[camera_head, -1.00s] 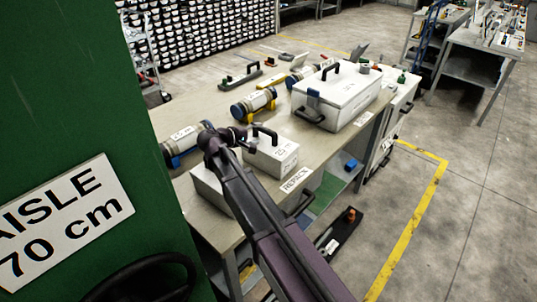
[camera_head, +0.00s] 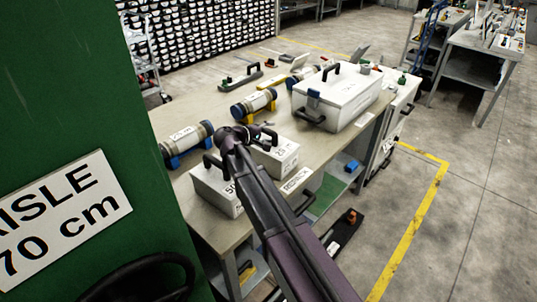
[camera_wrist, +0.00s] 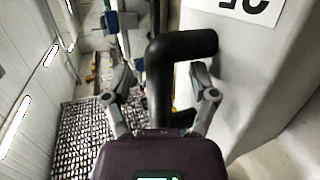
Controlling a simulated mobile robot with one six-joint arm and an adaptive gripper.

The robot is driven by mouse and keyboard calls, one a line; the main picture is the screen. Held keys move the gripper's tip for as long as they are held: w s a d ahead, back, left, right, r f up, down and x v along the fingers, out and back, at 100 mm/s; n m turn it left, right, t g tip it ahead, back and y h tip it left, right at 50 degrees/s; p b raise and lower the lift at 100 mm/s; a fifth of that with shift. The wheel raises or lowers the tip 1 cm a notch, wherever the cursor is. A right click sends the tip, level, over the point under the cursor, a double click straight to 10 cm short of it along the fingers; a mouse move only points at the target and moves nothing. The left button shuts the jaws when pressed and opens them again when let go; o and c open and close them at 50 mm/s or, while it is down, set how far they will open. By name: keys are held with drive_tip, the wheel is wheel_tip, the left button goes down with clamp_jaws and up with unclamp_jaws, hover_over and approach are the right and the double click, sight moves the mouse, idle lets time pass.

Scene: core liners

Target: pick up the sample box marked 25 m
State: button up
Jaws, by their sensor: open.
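The sample box marked 25 (camera_head: 285,157) is a white case with a black handle on the table, right of a similar white box marked 50 (camera_head: 214,192). My arm covers part of the 25 box in the head view. In the wrist view, my gripper (camera_wrist: 162,76) is open, with one finger on each side of the black handle (camera_wrist: 158,88). The white box side (camera_wrist: 255,70) with its upside-down label lies to the right. I cannot tell whether the fingers touch the handle.
Core tubes in blue and yellow cradles (camera_head: 254,104) lie behind the boxes. A larger white case (camera_head: 345,103) stands to the right on the table (camera_head: 318,146). A green panel (camera_head: 70,110) with an aisle sign fills the left.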

idle(0.6)
clamp_jaws()
